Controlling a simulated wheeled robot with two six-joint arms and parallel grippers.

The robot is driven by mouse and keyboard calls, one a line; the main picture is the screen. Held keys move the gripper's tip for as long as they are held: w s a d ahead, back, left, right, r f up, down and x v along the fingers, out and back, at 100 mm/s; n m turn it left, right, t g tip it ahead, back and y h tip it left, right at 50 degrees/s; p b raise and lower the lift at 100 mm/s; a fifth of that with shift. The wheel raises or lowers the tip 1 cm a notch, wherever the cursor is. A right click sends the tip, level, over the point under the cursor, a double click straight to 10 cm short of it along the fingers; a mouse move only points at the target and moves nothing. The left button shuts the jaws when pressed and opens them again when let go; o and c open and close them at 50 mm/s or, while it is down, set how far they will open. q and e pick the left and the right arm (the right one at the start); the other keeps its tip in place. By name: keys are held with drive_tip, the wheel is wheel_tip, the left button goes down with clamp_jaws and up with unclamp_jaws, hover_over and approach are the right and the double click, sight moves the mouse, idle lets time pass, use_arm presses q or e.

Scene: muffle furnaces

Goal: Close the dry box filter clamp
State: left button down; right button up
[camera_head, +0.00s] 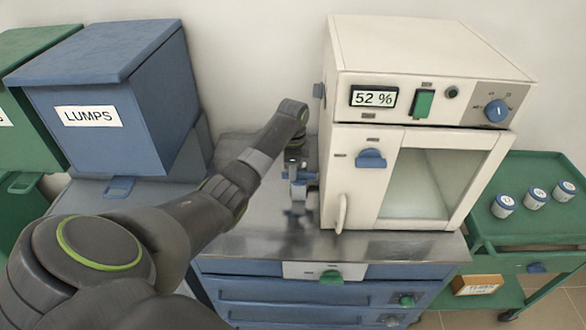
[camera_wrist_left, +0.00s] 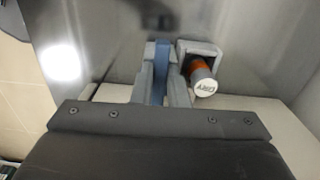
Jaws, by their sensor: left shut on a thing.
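The dry box (camera_head: 440,50) is a cream cabinet with a "52 %" display, standing on a metal-topped bench. Its glass-windowed door (camera_head: 382,200) appears shut. My left gripper (camera_head: 298,186) is at the left side of the box, low over the bench top. In the left wrist view my gripper (camera_wrist_left: 160,88) is shut on a blue bar, the clamp lever (camera_wrist_left: 161,62). In the head view the filter is hidden. My right gripper is not in view.
A blue bin marked LUMPS (camera_head: 110,85) stands left of my left arm, with green bins beyond. A green cart (camera_head: 530,222) at the right holds small labelled jars (camera_head: 535,198). The bench top (camera_head: 390,244) is clear in front of the box.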

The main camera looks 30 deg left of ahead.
sight(299, 182)
use_arm(q)
drive_tip(key=n+p, duration=0.4)
drive_tip(key=p, duration=0.1)
drive_tip(key=d+n+p, duration=0.1)
drive_tip(key=n+p, duration=0.2)
drive_tip(key=shift+s+r, duration=0.25)
drive_tip(key=shift+s, duration=0.1)
drive_tip(key=shift+d+n+p, duration=0.1)
drive_tip(key=shift+n+p, duration=0.7)
drive_tip(key=n+p, duration=0.1)
drive_tip(key=n, duration=0.1)
drive_tip(key=n+p, duration=0.1)
drive_tip(key=n, duration=0.1)
drive_tip(key=shift+d+n, duration=0.3)
drive_tip(key=shift+d, duration=0.05)
drive_tip(key=shift+w+d+f+n+p, duration=0.15)
drive_tip(key=shift+n+p, duration=0.3)
drive_tip(key=shift+n, duration=0.65)
drive_tip(key=shift+d+n+p, duration=0.15)
drive_tip(key=shift+n+p, duration=0.3)
drive_tip(key=shift+n, duration=0.65)
drive_tip(key=c, duration=1.4)
unclamp_jaws()
drive_tip(key=shift+c, duration=0.2)
drive_tip(key=shift+r, duration=0.3)
wheel_tip(299, 182, up, 17)
drive_tip(key=b, duration=0.1)
drive_tip(key=shift+f+b, duration=0.15)
drive_tip(key=shift+b, duration=0.15)
